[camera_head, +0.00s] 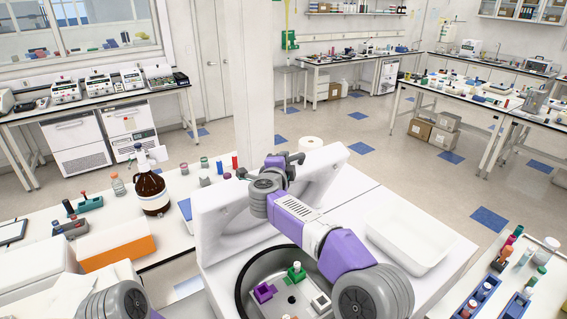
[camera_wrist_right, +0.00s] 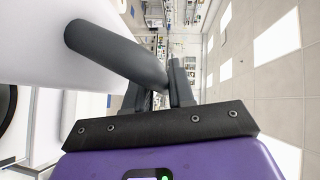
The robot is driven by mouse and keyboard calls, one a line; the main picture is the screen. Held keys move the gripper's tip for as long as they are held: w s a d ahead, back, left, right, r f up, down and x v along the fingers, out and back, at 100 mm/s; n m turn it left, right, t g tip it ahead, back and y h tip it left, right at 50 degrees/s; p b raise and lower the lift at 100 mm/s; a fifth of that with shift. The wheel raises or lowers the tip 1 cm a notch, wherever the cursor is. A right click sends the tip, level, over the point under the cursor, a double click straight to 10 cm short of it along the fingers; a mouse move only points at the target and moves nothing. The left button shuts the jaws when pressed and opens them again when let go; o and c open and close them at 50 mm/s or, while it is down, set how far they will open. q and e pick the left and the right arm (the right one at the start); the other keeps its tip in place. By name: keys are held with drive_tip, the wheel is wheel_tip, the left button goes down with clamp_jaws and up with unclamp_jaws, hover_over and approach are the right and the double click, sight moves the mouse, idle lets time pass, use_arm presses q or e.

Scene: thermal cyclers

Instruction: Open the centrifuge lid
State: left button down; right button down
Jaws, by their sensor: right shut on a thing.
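The white centrifuge (camera_head: 228,275) stands in front of me with its lid (camera_head: 325,170) raised, tilted up at the back of the body. The round bowl (camera_head: 243,283) is exposed, with purple (camera_head: 264,292), green (camera_head: 295,273) and white (camera_head: 320,303) tube holders inside. My right arm crosses over the bowl and hides part of it and of the lid. My right gripper (camera_head: 290,161) is at the lid's upper edge, shut on a dark grey handle bar (camera_wrist_right: 115,52), which shows between the fingers (camera_wrist_right: 160,92) in the right wrist view. My left gripper is out of view; only my left arm shows.
A white tray (camera_head: 408,243) sits right of the bowl. A brown bottle (camera_head: 151,190), small vials and an orange-and-white box (camera_head: 118,252) stand on the left bench. Tube racks (camera_head: 478,300) are at lower right. Floor behind is clear.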

drive_tip(key=c, duration=1.1)
unclamp_jaws()
drive_tip(key=shift+s+a, duration=0.1)
drive_tip(key=shift+s, duration=0.15)
drive_tip(key=b+v, duration=0.2)
drive_tip(key=v, duration=0.5)
drive_tip(key=shift+r+b, duration=0.15)
drive_tip(key=shift+b, duration=0.25)
